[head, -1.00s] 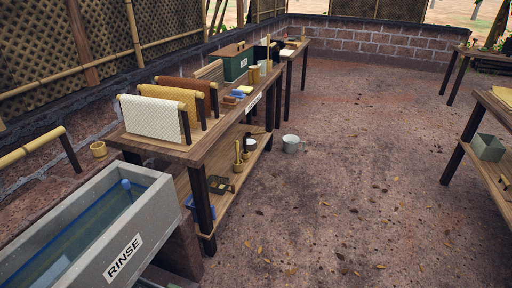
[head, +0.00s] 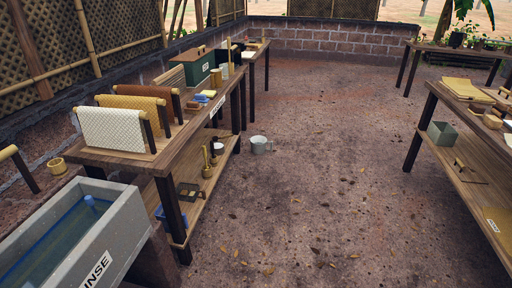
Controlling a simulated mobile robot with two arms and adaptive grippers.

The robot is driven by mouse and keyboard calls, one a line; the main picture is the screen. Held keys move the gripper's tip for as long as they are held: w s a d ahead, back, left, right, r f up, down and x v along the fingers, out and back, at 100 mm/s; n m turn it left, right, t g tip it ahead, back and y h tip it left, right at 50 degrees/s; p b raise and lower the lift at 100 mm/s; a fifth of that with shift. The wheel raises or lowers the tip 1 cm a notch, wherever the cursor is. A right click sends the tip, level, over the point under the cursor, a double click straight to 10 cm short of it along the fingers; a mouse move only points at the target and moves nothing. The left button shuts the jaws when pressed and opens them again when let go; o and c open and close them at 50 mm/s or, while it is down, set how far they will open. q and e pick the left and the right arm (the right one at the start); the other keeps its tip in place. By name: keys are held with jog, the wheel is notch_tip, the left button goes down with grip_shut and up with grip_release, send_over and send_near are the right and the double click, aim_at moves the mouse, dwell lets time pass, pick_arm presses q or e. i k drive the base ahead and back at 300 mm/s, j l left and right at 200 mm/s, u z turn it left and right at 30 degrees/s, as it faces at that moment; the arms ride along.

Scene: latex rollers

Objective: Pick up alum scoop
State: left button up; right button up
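I cannot pick out the alum scoop for sure at this size. On the lower shelf (head: 192,208) of the left bench stands a small yellow-brown pot with an upright handle (head: 207,168). A small white vessel (head: 218,147) is behind it, and a flat dark item (head: 188,191) lies in front of it. Neither of my grippers shows in the head view.
A grey trough (head: 113,232) marked RINSE is at the lower left. A grey bucket (head: 260,145) stands on the floor by the left bench (head: 120,158). A right table (head: 452,97) has a lower shelf with a grey-green bin (head: 441,134). The middle floor is clear.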

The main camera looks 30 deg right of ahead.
aim_at(223, 137)
jog(key=i+l+z, duration=0.8)
jog(key=i+z, duration=0.2)
jog(key=i, duration=0.15)
jog(key=i+l, duration=0.15)
jog(key=i, duration=0.4)
jog(key=i+l, duration=0.15)
jog(key=i, duration=0.4)
jog(key=i+l+z, duration=0.1)
jog(key=i, duration=0.45)
